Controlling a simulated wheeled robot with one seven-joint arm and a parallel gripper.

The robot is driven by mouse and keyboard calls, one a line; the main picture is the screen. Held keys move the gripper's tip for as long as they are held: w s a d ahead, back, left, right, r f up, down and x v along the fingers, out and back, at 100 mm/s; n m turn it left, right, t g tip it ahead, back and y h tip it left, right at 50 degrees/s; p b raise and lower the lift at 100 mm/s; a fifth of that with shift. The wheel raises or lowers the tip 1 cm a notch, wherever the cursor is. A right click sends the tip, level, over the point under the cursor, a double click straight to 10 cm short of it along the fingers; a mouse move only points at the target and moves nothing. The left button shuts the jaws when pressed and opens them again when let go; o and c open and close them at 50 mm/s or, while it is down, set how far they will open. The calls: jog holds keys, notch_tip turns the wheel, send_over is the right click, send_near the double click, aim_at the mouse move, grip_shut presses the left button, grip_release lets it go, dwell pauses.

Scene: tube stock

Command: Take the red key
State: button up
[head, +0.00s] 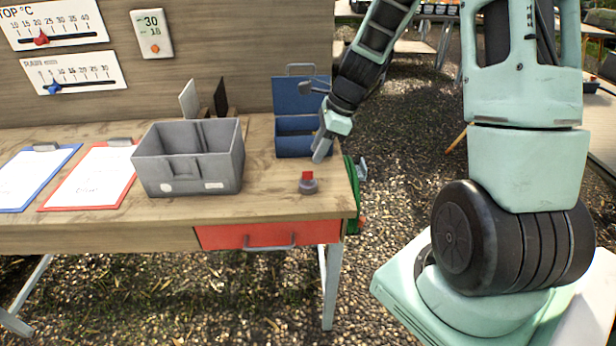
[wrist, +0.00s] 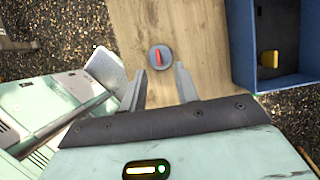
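The red key (head: 307,176) stands upright in a small round grey base (head: 309,187) on the table, near its right front corner. In the wrist view the red key (wrist: 158,56) shows as a narrow red bar on the round grey base (wrist: 166,63). My gripper (head: 319,156) is above the table, a little behind and above the key in the head view. In the wrist view my gripper (wrist: 160,82) is open and empty, with its two fingers apart and the key just beyond the gap between the tips.
An open blue box (head: 294,142) stands behind the key; a yellow piece (wrist: 269,59) shows inside it. A grey divided bin (head: 188,186) stands to the left. A red drawer (head: 225,237) is under the tabletop. The wood around the key is clear.

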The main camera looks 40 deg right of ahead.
aim_at(308, 171)
jog(key=shift+x, duration=3.8)
jog(key=shift+s, duration=0.2)
grip_shut()
